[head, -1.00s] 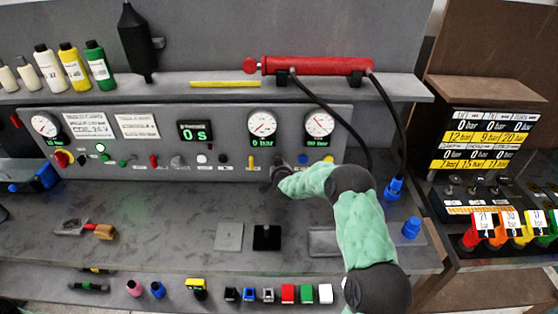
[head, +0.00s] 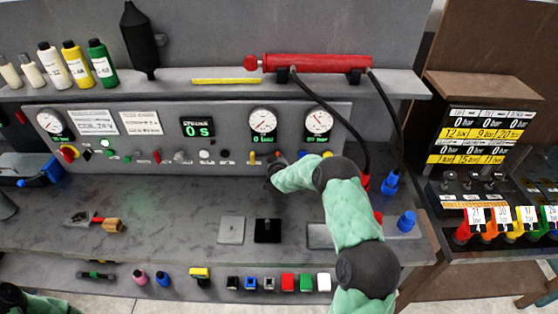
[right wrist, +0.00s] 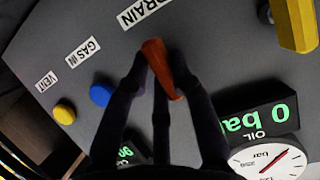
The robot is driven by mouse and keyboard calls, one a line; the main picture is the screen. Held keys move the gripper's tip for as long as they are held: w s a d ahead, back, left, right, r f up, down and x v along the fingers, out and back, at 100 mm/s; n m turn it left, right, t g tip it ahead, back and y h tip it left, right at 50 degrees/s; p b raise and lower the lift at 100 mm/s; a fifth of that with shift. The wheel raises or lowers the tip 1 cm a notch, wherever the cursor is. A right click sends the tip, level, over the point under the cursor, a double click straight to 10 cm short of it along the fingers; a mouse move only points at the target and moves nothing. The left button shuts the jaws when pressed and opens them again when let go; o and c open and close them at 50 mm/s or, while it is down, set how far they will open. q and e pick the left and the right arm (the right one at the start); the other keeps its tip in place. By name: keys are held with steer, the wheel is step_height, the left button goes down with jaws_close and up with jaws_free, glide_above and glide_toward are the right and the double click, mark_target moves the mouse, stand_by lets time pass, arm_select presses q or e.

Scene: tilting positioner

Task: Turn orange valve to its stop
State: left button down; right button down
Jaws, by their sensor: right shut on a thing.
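The orange valve (right wrist: 160,66) is a slim lever on the grey panel under the DRAIN label in the right wrist view. It lies slightly slanted in that picture. My right gripper (right wrist: 162,76) has its dark fingers around the lever and is shut on it. In the head view my right gripper (head: 271,178) is at the panel's lower edge, below the middle gauge, and the valve is mostly hidden there. My left arm (head: 30,302) shows only at the bottom left corner, and its fingers are not clear.
A yellow handle (right wrist: 294,24), a blue knob (right wrist: 101,95) and a yellow knob (right wrist: 65,113) flank the valve. The oil gauge (right wrist: 266,158) is close by, with a display reading 0 bar. Hoses (head: 345,128) hang to the right. The bench (head: 165,205) is clear in places.

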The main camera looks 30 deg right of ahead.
steer(key=c, duration=1.1)
jaws_free()
steer(key=shift+o, duration=0.2)
steer(key=shift+a, duration=0.1)
steer(key=v, duration=1.2)
steer(key=shift+f, duration=0.1)
